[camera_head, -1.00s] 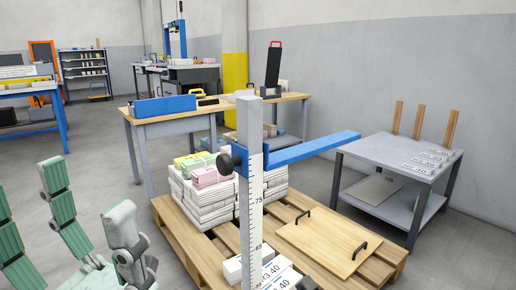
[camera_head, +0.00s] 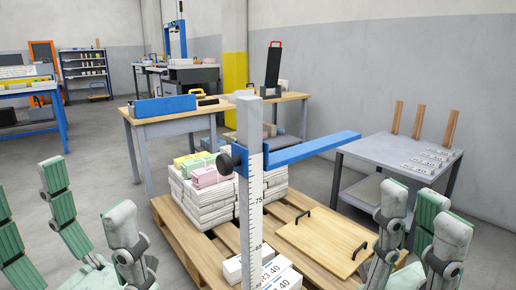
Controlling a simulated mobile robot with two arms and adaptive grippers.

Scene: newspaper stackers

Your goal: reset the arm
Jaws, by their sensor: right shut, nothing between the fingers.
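My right gripper (camera_head: 423,215) is in the lower right corner, its white-and-green fingers pointing up. It is shut and holds nothing. In the picture it overlaps the front of the grey table and the right end of the pallet. My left gripper (camera_head: 85,192) is at the lower left, over the floor in the picture, its fingers also pointing up.
A wooden pallet (camera_head: 182,237) bears stacked newspapers (camera_head: 200,212) and a board with black handles (camera_head: 318,240). A grey measuring post (camera_head: 251,190) with a blue arm (camera_head: 318,148) stands in front. A grey table (camera_head: 375,150) is at right. Open floor lies at left.

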